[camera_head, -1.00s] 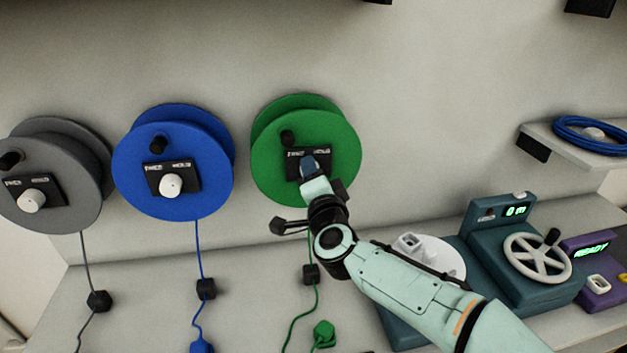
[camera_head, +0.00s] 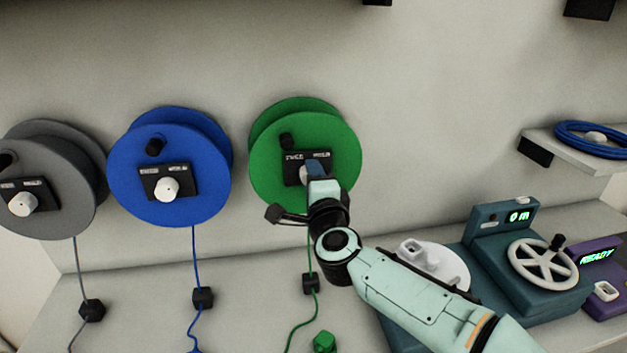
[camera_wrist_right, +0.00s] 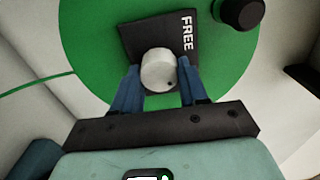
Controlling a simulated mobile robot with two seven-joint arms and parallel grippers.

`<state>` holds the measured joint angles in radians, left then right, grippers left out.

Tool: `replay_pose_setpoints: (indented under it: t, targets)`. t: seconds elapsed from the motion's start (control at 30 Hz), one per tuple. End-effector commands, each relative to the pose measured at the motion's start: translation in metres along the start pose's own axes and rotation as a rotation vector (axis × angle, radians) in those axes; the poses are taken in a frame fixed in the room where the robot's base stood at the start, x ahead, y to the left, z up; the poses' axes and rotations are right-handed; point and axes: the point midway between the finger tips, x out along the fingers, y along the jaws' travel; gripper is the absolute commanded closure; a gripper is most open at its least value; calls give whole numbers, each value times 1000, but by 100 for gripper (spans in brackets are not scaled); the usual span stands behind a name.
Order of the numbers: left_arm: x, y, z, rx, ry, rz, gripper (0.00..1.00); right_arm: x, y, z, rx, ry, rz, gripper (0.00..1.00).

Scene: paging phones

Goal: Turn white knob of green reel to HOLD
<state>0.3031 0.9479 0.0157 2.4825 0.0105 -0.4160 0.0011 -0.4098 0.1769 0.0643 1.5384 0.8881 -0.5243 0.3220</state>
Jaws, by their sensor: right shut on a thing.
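The green reel (camera_head: 275,165) is mounted on the wall, right of the blue and grey reels. Its black plate (camera_head: 292,160) carries two printed labels, blurred in the head view. In the right wrist view the plate (camera_wrist_right: 133,38) shows the word FREE at its right side. The white knob (camera_wrist_right: 158,68) sits on this plate, with a small dark dot low on its face. My right gripper (camera_wrist_right: 161,78) has its two blue fingers on either side of the knob and is shut on it. In the head view the right gripper (camera_head: 315,170) mostly hides the knob. My left gripper is out of view.
The blue reel (camera_head: 130,190) and grey reel (camera_head: 70,210) hang to the left, each with a white knob. A teal device with a handwheel (camera_head: 543,260) and a purple box (camera_head: 600,265) stand on the bench at right. A green plug (camera_head: 324,342) lies below the reel.

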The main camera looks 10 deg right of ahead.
Motion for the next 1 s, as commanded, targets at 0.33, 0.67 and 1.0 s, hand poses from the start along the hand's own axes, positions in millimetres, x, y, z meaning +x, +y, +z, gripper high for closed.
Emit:
replay_pose_setpoints:
  t: [0.33, 0.67, 1.0]
  targets:
    - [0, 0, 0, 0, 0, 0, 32, 0, 0, 0, 3, 0, 1, 32]
    - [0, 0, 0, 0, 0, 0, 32, -2, 0, 0, 1, 0, 0, 32]
    - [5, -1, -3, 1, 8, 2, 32, -61, 0, 0, 1, -1, -2, 32]
